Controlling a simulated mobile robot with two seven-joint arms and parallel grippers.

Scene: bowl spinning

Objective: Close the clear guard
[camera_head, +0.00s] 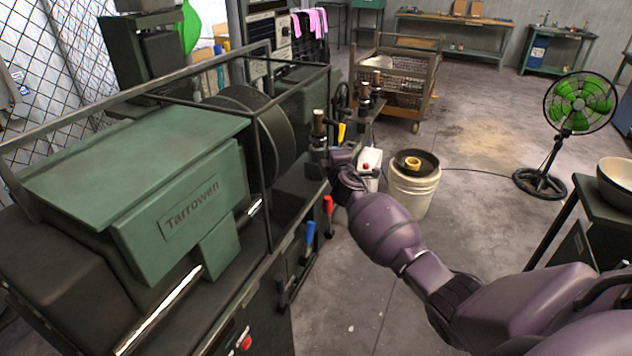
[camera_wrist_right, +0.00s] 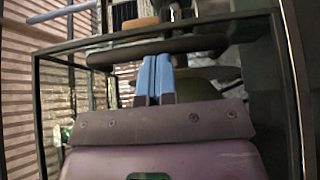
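The clear guard is a dark-framed box with see-through panels (camera_head: 256,118) on the green lathe. In the head view it stands around the large dark round disc. My right arm reaches to the machine's right side, where the right gripper is small and partly hidden by its own wrist. In the right wrist view, my right gripper (camera_wrist_right: 155,78) has its two blue fingers close together, pointing at a dark horizontal bar (camera_wrist_right: 112,56) within the dark frame. The fingertips overlap the bar in the picture; contact is unclear. My left gripper is out of view.
The green housing marked Tarrowen (camera_head: 192,205) fills the left. A white bucket (camera_head: 414,190) stands on the floor beyond my right arm. A wire-sided cart (camera_head: 398,85) and a green fan (camera_head: 580,103) stand farther back. Open floor lies between them.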

